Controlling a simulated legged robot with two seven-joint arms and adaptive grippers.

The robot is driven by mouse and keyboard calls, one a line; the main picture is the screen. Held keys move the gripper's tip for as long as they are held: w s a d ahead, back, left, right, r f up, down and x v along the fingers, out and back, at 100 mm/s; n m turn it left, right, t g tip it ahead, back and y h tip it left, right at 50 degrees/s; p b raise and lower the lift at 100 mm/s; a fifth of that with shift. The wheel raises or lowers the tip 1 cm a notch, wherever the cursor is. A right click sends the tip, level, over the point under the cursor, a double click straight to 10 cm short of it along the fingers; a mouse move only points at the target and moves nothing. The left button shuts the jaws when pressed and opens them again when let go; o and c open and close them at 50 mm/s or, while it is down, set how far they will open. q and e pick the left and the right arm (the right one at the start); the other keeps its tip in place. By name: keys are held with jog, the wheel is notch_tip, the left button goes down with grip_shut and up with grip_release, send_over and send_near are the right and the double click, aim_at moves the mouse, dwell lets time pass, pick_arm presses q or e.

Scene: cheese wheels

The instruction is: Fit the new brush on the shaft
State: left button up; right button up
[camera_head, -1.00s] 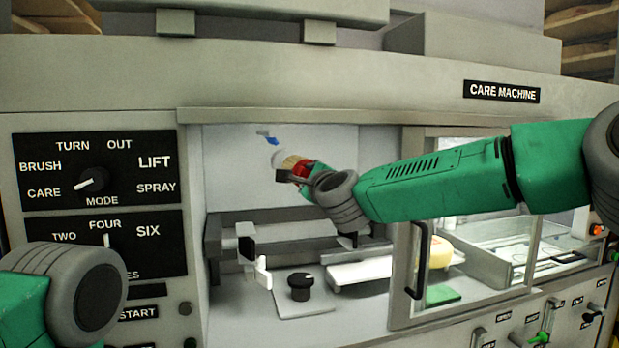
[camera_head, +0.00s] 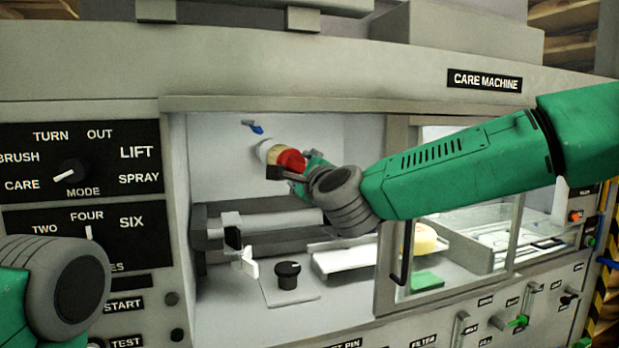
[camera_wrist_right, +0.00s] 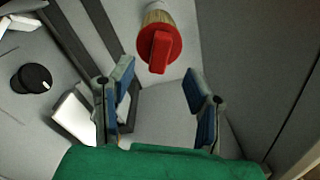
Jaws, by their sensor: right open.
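The brush, with tan bristles and a red end cap (camera_head: 291,160), sits at a pale round shaft end (camera_head: 264,149) on the back wall of the machine's open bay. In the right wrist view the red cap with its upright tab (camera_wrist_right: 159,48) faces me, with the tan part behind it. My right gripper (camera_head: 285,172) is at the cap; in the wrist view its two fingers (camera_wrist_right: 159,80) are spread, with the cap ahead between their tips and no finger touching it visibly. How deep the brush sits on the shaft is hidden. My left gripper is out of view; only that arm's links show.
A blue lever (camera_head: 255,127) is just above the brush. Below are a grey horizontal roller (camera_head: 270,222), a black knob (camera_head: 288,275) and a white tray (camera_head: 345,260). A glass door with a black handle (camera_head: 408,252) bounds the bay at right. A mode panel (camera_head: 80,165) is at left.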

jog(key=v, duration=0.5)
jog(key=shift+s, duration=0.1)
jog(key=s+d+f+n+g+b, duration=0.1)
jog(key=s+f+n+g, duration=0.25)
jog(key=f, duration=0.95)
jog(key=s+d+f+n+g+b, duration=0.15)
jog(key=f+n, duration=0.25)
jog(key=f, duration=1)
jog(key=s+d+f+n+g+h, duration=0.1)
jog(key=s+d+f+n+g, duration=0.15)
jog(key=s+f, duration=0.4)
jog(key=s+d+f+n+g, duration=0.1)
jog(key=s+d+f+n, duration=0.2)
jog(key=f, duration=0.6)
jog(key=s+d+f+n+g+h, duration=0.1)
jog(key=s+d+f, duration=0.4)
jog(key=s, duration=0.5)
jog(key=s+d+f+n+g+h+b, duration=0.1)
jog(key=s+d+f+n+g, duration=0.3)
jog(key=s, duration=0.6)
jog(key=s+d+f+n+g+h+b, duration=0.1)
jog(key=s+d+f+n+g+h, duration=0.1)
jog(key=s+d+f, duration=0.5)
jog(key=s+d+n+g, duration=0.1)
jog(key=s+d, duration=0.2)
jog(key=shift+f, duration=0.35)
